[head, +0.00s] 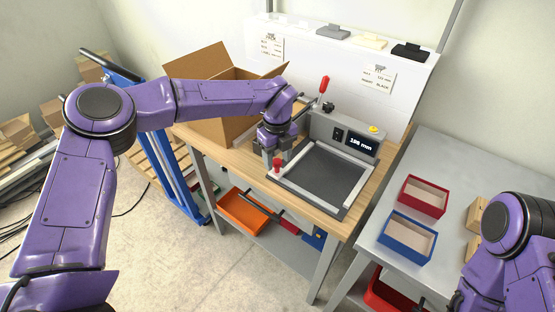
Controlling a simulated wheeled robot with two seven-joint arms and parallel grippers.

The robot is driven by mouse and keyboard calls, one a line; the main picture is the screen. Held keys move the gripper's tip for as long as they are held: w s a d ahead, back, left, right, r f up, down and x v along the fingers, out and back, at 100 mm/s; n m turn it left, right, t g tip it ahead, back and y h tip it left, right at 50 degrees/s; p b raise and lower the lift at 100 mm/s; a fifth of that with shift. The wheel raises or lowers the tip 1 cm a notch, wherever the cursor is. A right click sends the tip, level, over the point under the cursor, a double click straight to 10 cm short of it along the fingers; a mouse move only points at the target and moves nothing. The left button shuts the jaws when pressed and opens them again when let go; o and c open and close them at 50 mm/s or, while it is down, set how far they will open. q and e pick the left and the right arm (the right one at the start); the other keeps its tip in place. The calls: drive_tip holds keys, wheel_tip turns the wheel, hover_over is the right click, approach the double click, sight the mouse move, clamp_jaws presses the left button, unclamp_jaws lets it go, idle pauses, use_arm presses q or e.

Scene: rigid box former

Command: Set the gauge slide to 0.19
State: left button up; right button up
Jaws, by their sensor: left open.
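The box former (342,138) stands on the wooden workbench, with a dark flat bed (318,175) framed by pale metal bars. Its display (360,142) shows a small reading in mm that looks like 198 or 195. A red knob (277,164) stands at the left edge of the bed, apparently on the gauge slide. My left gripper (275,153) is open, pointing down at the red knob, with its fingers close around or beside it; I cannot tell whether they touch it. My right arm shows at the lower right, but its gripper is out of view.
An open cardboard box (222,90) stands behind my left arm. A red-handled lever (323,86) rises beside the former. A grey side table (400,273) holds a red tray (423,196), a blue tray (407,238) and wooden blocks. A white panel with cards stands behind.

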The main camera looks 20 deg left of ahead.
sight(278, 162)
use_arm(q)
drive_tip(key=f, duration=0.3)
drive_tip(key=shift+w+f, duration=0.15)
drive_tip(key=shift+w, duration=0.1)
drive_tip(key=shift+s, duration=0.15)
drive_tip(key=shift+c, duration=1)
clamp_jaws()
drive_tip(key=s+d+b, duration=0.1)
drive_tip(key=s+d, duration=0.1)
drive_tip(key=d, duration=0.3)
drive_tip(key=s+d+b, duration=0.2)
drive_tip(key=d, duration=0.4)
drive_tip(key=s+d+b, duration=0.2)
drive_tip(key=d, duration=0.3)
drive_tip(key=shift+d+f, duration=0.1)
drive_tip(key=shift+d, duration=0.3)
drive_tip(key=shift+s+d, duration=0.3)
drive_tip(key=shift+d, duration=0.25)
drive_tip(key=shift+o, duration=1)
unclamp_jaws()
drive_tip(key=shift+d, duration=0.1)
drive_tip(key=shift+r, duration=0.2)
